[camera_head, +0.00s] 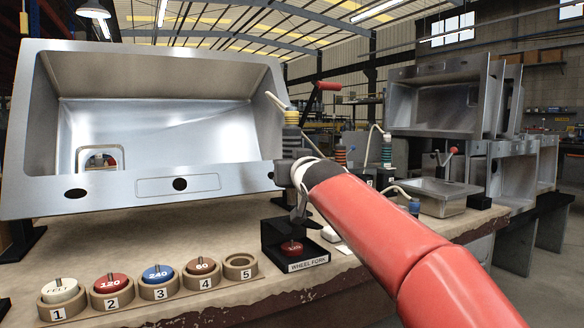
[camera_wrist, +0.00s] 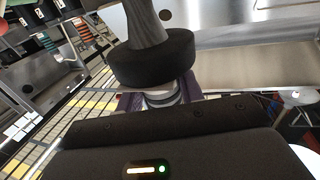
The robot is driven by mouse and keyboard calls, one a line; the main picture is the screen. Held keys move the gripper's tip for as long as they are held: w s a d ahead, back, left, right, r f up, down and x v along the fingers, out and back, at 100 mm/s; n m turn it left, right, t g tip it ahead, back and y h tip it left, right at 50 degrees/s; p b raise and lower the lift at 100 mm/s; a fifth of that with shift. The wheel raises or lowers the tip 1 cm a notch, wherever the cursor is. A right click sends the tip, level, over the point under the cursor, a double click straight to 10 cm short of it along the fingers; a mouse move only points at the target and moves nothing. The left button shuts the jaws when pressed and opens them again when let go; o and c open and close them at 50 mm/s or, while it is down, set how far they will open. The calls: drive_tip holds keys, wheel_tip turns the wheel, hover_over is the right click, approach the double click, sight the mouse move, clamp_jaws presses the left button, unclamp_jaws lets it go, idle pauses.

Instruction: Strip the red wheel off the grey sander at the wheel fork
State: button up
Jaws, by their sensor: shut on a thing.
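The black wheel fork (camera_head: 270,232), labelled WHEEL FORK, stands near the bench's front edge. A red wheel (camera_head: 291,248) with pale lettering shows low in its opening. My gripper (camera_wrist: 160,98) is shut on the grey sander (camera_wrist: 152,58). In the wrist view the sander shows a dark round body and a grey stem reaching up from it. In the head view my wrist and red arm cover most of the sander above the fork. Whether the red wheel is attached to the sander or seated between the fork's prongs cannot be told.
Numbered holders hold a white FELT wheel (camera_head: 59,290), a red 120 wheel (camera_head: 111,283), a blue 240 wheel (camera_head: 158,273) and a brown 60 wheel (camera_head: 201,266). Holder 5 (camera_head: 241,261) is empty. A large steel sink (camera_head: 150,190) stands behind. Coiled-hose tools stand to the right.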

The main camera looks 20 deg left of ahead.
sight(294, 146)
drive_tip(key=shift+r+p, duration=1.85)
drive_tip(key=shift+r, duration=0.55)
drive_tip(key=shift+f, duration=0.1)
